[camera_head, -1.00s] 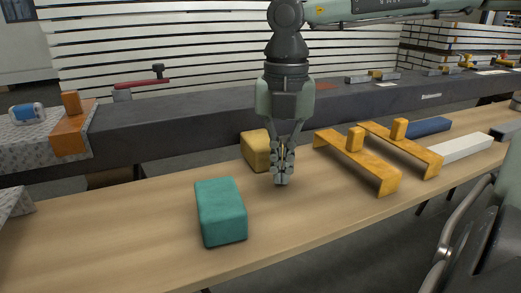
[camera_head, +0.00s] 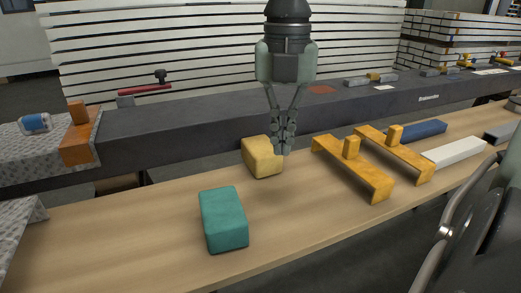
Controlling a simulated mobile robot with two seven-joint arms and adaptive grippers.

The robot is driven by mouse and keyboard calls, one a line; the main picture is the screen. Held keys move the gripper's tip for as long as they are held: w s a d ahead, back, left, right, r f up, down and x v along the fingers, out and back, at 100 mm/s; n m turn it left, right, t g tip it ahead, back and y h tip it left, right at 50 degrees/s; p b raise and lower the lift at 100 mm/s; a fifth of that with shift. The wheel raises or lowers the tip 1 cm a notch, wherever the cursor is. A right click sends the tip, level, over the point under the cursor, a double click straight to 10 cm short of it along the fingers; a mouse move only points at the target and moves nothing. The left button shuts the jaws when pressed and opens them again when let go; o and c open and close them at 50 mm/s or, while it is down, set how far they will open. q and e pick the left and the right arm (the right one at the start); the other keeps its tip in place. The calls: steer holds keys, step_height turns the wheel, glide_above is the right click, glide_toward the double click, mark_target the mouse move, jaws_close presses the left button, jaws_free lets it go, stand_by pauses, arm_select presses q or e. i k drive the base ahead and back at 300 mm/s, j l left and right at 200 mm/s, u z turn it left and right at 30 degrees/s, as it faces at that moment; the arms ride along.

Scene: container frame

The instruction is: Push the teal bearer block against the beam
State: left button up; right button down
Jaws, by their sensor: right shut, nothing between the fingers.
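The teal bearer block (camera_head: 223,219) lies on the wooden bench near its front edge, apart from the beam. The long dark grey beam (camera_head: 200,138) runs along the back of the bench. My right gripper (camera_head: 284,149) points down with its fingers shut and empty. It is above the bench, to the right of and beyond the teal block, just right of a yellow block. My left gripper does not show.
The yellow block (camera_head: 262,157) sits close to the beam. Two yellow bracket pieces (camera_head: 355,168), a blue block (camera_head: 420,131) and a white bar (camera_head: 455,152) lie to the right. An orange clamp-like piece (camera_head: 78,145) hangs over the beam at left. The wooden bench (camera_head: 130,235) is clear left of the teal block.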

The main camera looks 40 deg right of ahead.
mark_target(226, 224)
steer(key=k, duration=1.5)
